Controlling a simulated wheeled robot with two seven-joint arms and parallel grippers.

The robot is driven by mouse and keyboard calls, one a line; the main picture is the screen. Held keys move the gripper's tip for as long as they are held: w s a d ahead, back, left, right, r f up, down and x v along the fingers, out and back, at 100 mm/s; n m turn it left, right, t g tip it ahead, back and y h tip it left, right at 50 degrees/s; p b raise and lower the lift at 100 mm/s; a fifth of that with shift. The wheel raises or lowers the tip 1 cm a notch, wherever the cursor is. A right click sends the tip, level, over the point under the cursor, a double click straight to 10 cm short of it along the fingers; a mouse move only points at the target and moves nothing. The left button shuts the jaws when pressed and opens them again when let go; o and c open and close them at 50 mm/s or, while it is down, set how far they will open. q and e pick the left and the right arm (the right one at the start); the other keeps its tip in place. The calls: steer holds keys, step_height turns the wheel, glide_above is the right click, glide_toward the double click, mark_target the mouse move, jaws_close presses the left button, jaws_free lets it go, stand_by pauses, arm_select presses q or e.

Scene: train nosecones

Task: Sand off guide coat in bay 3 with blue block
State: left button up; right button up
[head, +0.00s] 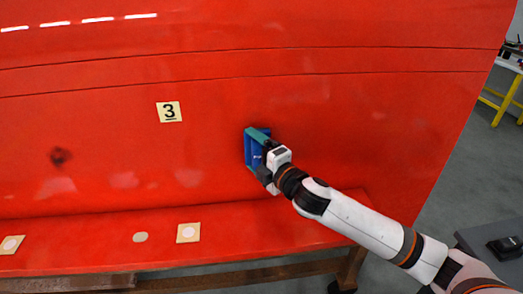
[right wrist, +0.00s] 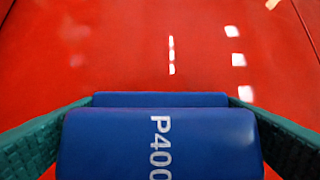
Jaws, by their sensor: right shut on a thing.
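The blue block (head: 253,148) is held in my right gripper (head: 262,155), in front of the glossy red panel (head: 330,120). In the right wrist view the blue block (right wrist: 160,145) reads "P400" and sits between the two green fingers, with red surface beyond. I cannot tell whether the block touches the panel. A yellow label with a black 3 (head: 169,111) is on the panel to the left of the block. A dark smudged patch (head: 60,157) shows farther left on the panel. My left gripper is out of view.
A red ledge (head: 120,225) runs below the panel, with square pads bearing pale discs (head: 188,233) and a loose round disc (head: 140,237). A wooden stand (head: 350,268) is underneath. A yellow-legged table (head: 500,100) stands at right, with grey floor nearby.

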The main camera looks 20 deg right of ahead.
mark_target(222, 147)
steer(key=shift+w+a, duration=0.2)
steer(key=shift+a, duration=0.5)
steer(key=shift+w+a, duration=0.2)
steer(key=shift+a, duration=0.5)
steer(key=shift+w+a+r+p, duration=0.1)
steer(key=shift+w+a+p, duration=0.15)
steer(key=shift+a+p, duration=0.4)
steer(key=shift+w+a, duration=0.3)
steer(key=shift+a, duration=0.65)
steer(key=shift+s+a, duration=0.2)
steer(key=shift+s, duration=0.35)
steer(key=shift+s+a+p, duration=0.15)
steer(key=shift+s+a, duration=0.05)
steer(key=shift+s, duration=0.55)
steer(key=shift+s+a+p, duration=0.15)
steer(key=shift+s+a, duration=0.05)
steer(key=shift+s, duration=0.6)
steer(key=shift+s+a+p, duration=0.15)
steer(key=shift+s+a, duration=0.05)
steer(key=shift+s, duration=0.55)
steer(key=shift+s, duration=0.1)
